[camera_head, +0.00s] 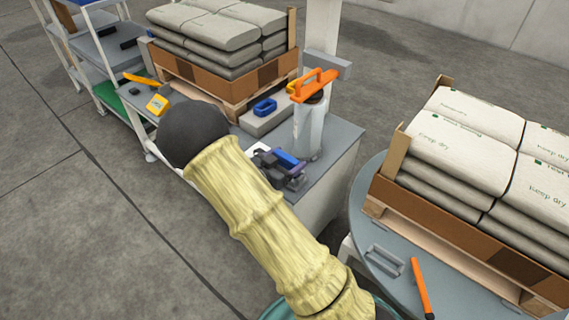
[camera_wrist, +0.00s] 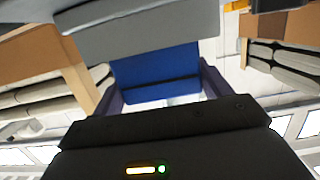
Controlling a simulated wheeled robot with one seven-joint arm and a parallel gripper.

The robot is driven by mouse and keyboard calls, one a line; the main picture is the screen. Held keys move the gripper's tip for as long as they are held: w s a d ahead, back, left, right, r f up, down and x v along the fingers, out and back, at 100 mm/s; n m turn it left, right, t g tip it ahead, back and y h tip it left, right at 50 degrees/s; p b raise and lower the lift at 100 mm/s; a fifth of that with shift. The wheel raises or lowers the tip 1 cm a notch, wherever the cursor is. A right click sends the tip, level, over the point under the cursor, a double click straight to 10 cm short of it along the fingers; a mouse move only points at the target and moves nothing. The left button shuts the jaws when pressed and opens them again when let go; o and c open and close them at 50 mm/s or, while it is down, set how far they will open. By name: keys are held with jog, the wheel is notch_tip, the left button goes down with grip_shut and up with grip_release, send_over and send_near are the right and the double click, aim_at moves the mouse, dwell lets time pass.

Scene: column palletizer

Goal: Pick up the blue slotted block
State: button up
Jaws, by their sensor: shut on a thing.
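The blue slotted block (camera_head: 288,160) is at my gripper (camera_head: 287,172), above the grey worktop beside the grey cylinder. In the wrist view the blue block (camera_wrist: 157,74) fills the space between the two dark fingers of my gripper (camera_wrist: 158,88). The jaws are shut on it. In the head view the gripper hides part of the block. I cannot tell from these views whether its underside touches the worktop. A second, smaller blue piece (camera_head: 265,107) with an opening in it lies on a grey slab behind.
A grey cylinder (camera_head: 309,130) with an orange-handled tool (camera_head: 314,84) on top stands close to the gripper. Stacked sacks on a pallet (camera_head: 222,75) stand behind. A round table (camera_head: 362,207) at right holds more sacks, a metal handle (camera_head: 384,260) and an orange bar (camera_head: 422,288).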

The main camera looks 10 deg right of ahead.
aim_at(286, 156)
notch_tip(286, 156, up, 8)
jog(key=shift+r+p, duration=0.1)
jog(key=shift+p, duration=1.15)
